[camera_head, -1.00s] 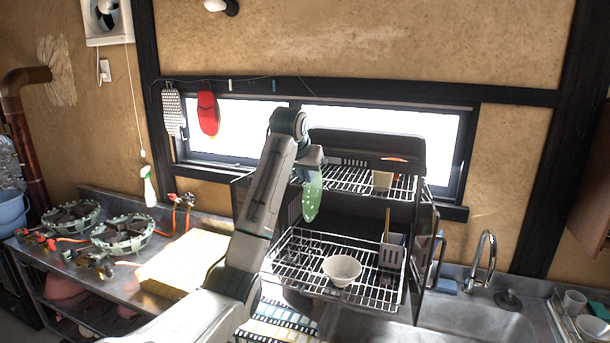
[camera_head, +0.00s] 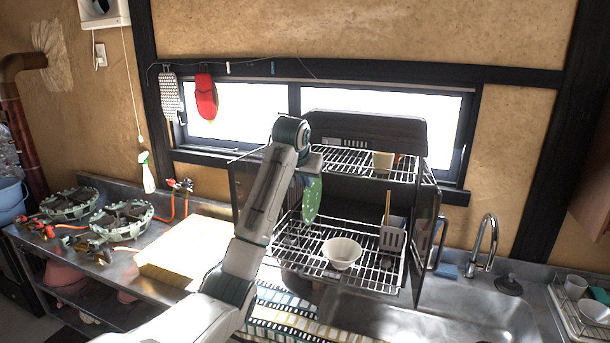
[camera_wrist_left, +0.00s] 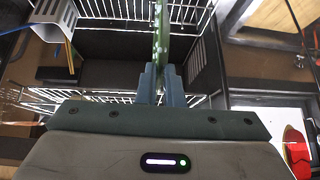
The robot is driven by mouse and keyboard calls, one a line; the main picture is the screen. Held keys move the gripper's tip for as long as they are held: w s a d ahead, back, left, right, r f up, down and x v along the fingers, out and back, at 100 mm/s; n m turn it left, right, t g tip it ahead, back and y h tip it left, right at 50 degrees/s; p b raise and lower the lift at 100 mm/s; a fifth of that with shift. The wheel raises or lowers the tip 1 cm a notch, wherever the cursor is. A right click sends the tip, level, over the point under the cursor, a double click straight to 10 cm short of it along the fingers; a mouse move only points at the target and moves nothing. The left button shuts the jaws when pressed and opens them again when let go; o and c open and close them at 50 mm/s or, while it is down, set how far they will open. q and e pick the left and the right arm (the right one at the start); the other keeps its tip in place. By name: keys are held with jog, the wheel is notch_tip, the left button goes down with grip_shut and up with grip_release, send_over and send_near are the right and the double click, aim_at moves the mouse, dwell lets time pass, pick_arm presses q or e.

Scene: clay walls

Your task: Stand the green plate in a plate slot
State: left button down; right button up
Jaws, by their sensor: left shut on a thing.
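The green plate (camera_head: 311,203) hangs upright, nearly edge-on, below my left gripper (camera_head: 312,174). The gripper is shut on its upper edge. In the left wrist view the plate (camera_wrist_left: 161,38) stands between the two blue-grey fingers of the gripper (camera_wrist_left: 160,75). The two-tier dish rack (camera_head: 372,284) has wire shelves. The plate's lower edge overlaps the back left of the lower shelf in the head view; I cannot tell whether it touches the wires. Individual plate slots are hard to make out. My right gripper is not in view.
A white bowl (camera_head: 342,253) sits on the lower shelf. A utensil holder (camera_head: 392,237) with a wooden stick is at its right. A cup (camera_head: 383,162) stands on the upper shelf, above the lower one. The sink (camera_head: 462,310) is to the right.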

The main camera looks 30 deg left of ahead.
aim_at(305, 205)
pick_arm(q)
jog(key=shift+f+b, duration=1)
jog(key=shift+f, duration=2.8)
jog(key=c, duration=1.5)
grip_release()
jog(key=shift+s, duration=0.1)
